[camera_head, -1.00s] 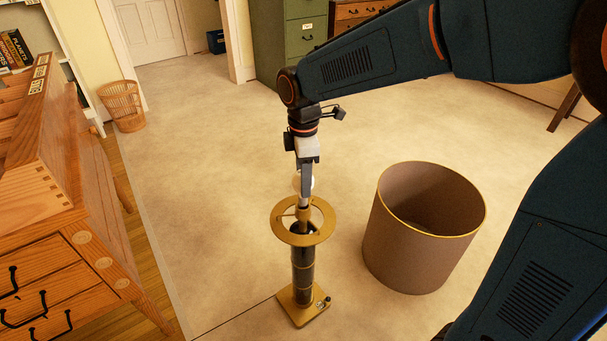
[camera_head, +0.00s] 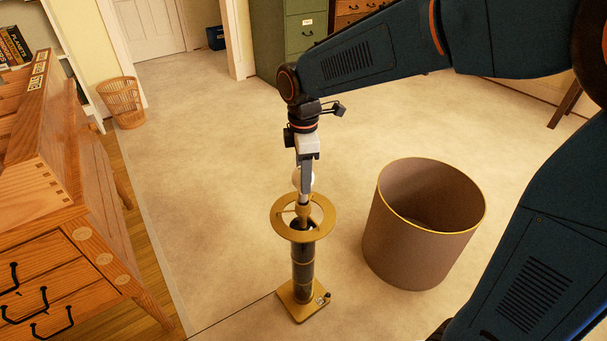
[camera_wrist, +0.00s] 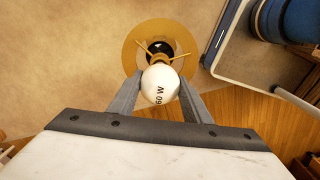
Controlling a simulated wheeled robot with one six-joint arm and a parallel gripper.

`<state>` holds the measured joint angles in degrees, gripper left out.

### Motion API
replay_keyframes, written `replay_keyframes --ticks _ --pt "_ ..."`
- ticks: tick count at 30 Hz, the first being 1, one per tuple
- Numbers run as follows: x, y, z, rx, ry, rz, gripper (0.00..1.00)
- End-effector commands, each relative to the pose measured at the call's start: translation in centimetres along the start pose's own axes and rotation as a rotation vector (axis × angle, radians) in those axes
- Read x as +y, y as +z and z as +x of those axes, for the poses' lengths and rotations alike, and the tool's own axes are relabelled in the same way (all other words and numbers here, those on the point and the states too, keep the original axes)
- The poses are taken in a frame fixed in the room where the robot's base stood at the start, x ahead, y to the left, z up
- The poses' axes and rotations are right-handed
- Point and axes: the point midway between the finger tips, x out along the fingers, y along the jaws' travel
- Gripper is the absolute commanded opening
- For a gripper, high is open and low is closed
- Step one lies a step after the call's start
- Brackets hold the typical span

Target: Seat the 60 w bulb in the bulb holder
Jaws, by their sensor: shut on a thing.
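The white 60 w bulb (camera_wrist: 160,84) is between the two fingers of my gripper (camera_wrist: 161,92), its printed label facing the wrist camera. In the head view my gripper (camera_head: 305,185) is shut on the bulb (camera_head: 297,180), directly above the lamp stand. The brass ring (camera_head: 284,229) of the stand surrounds the bulb holder (camera_head: 303,213). In the wrist view the ring (camera_wrist: 135,48) lies beyond the bulb. The bulb's lower end is at the holder, but whether it is in the holder or just above it I cannot tell. The bulb looks about upright.
A brown drum shade (camera_head: 415,250) with a gold rim stands on the floor right of the lamp. A wooden desk (camera_head: 60,240) is at the left. A wicker basket (camera_head: 122,103) and green cabinet (camera_head: 283,40) are behind.

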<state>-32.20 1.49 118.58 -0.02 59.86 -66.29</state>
Motion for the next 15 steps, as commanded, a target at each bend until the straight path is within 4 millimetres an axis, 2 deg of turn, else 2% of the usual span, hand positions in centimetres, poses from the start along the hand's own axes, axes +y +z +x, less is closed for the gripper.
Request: replay_keyframes --ticks 15 --pt "0.0 0.0 1.2 0.0 -0.001 0.0 0.3"
